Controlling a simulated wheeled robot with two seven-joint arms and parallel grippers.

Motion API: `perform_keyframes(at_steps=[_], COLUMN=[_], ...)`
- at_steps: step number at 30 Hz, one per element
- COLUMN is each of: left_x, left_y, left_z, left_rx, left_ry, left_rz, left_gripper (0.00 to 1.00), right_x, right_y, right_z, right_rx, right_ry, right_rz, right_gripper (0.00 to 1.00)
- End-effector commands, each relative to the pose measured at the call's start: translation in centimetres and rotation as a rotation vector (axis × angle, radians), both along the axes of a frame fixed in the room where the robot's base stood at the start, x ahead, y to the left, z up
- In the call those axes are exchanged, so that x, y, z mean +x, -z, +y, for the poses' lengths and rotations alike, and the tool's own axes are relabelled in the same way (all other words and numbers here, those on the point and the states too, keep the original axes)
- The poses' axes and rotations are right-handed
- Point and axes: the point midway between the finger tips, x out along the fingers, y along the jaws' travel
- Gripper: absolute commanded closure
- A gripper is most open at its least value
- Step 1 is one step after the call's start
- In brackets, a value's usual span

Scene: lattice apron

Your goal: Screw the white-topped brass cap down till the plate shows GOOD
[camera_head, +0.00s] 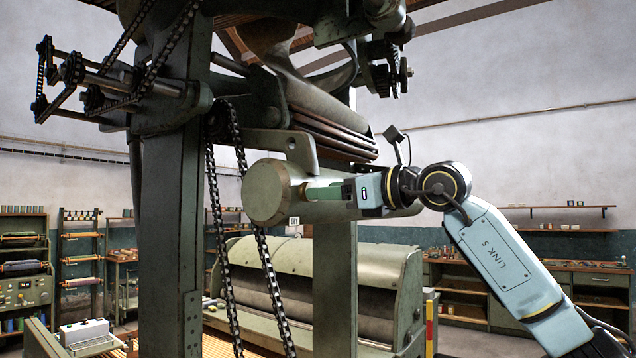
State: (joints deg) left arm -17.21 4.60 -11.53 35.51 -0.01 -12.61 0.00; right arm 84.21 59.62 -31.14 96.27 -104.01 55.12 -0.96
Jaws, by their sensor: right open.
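My right gripper (318,190) reaches in from the right, level with the end of a large pale green roller (268,192). Its fingers point left and are open. I see nothing held between them. I cannot make out the white-topped brass cap; it may be hidden by the gripper or the machine. A small white plate (294,221) with dark lettering shows just below the roller, left of the fingertips; its word is too small to read surely. My left gripper is not in view.
A thick green upright (172,220) and hanging chains (272,285) stand left of the gripper. A second upright (335,285) is below it, before a rounded machine cover (375,262). Shelves with spools (22,265) are at far left.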

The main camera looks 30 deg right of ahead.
Motion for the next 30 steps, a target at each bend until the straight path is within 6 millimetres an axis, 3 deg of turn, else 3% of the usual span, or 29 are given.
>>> perform_keyframes(at_steps=[6,17,27,30], left_x=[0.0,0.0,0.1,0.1], left_y=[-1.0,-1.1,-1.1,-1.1], left_z=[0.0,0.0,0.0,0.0], left_rx=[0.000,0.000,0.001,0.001], left_ry=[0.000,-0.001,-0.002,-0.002], left_rz=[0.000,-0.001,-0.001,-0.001], left_gripper=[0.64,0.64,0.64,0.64], right_x=[2.5,3.0,3.0,3.0], right_y=[-0.1,0.1,0.1,0.1], right_z=[1.0,1.2,1.2,1.2], right_rx=[0.001,-0.001,0.000,0.000], right_ry=[0.000,0.000,0.000,0.000], right_rz=[0.001,0.001,0.000,0.000], right_gripper=[0.44,0.44,0.86,0.89])
